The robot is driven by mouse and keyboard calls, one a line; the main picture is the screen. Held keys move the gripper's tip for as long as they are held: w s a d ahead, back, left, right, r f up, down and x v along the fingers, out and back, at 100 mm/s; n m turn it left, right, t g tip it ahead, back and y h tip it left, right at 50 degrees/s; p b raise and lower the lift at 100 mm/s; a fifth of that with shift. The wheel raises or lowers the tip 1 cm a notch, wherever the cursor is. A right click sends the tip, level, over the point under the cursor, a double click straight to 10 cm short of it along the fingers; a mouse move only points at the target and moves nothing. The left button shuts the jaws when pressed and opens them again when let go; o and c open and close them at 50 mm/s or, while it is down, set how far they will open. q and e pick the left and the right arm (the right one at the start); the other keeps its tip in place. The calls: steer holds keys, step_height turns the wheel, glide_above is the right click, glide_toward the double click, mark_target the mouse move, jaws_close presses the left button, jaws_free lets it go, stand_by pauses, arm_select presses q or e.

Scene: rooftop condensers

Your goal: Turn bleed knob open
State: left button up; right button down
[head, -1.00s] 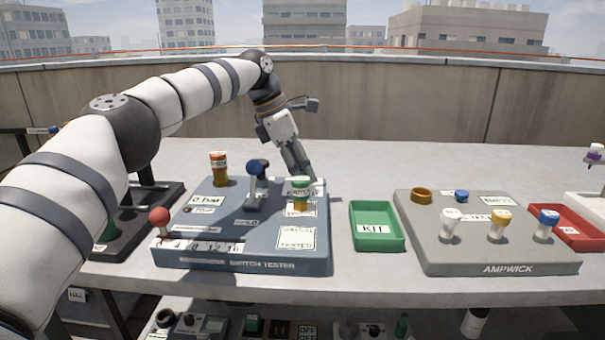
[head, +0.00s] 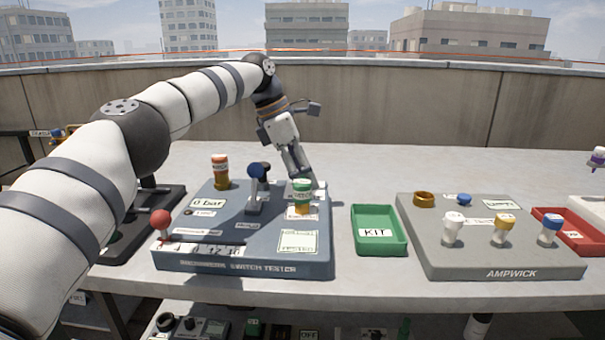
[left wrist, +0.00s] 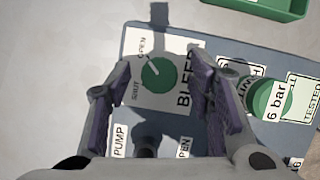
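The green round bleed knob (left wrist: 160,76) sits on a white plate marked OPEN, SHUT and BLEED in the left wrist view. A short white mark on its face points up and left, toward the OPEN side. My left gripper (left wrist: 162,75) is open, with one finger on each side of the knob; I cannot tell whether they touch it. In the head view my left gripper (head: 305,178) reaches down at the back right corner of the blue-grey switch tester (head: 225,262). There the knob is hidden behind the green-capped fitting (head: 302,190). My right gripper is not in view.
The green-capped fitting, marked 6 bar (left wrist: 272,100), stands close to my finger. A blue-topped lever (head: 257,185), an orange-capped fitting (head: 221,172) and a red ball lever (head: 160,222) are also on the tester. A green kit tray (head: 378,248) and the Ampwick box (head: 480,255) stand to the right.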

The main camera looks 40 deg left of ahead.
arm_select(q)
steer(key=shift+r, duration=0.1)
steer(key=v, duration=0.7)
steer(key=shift+r, duration=0.15)
steer(key=shift+a, duration=0.1)
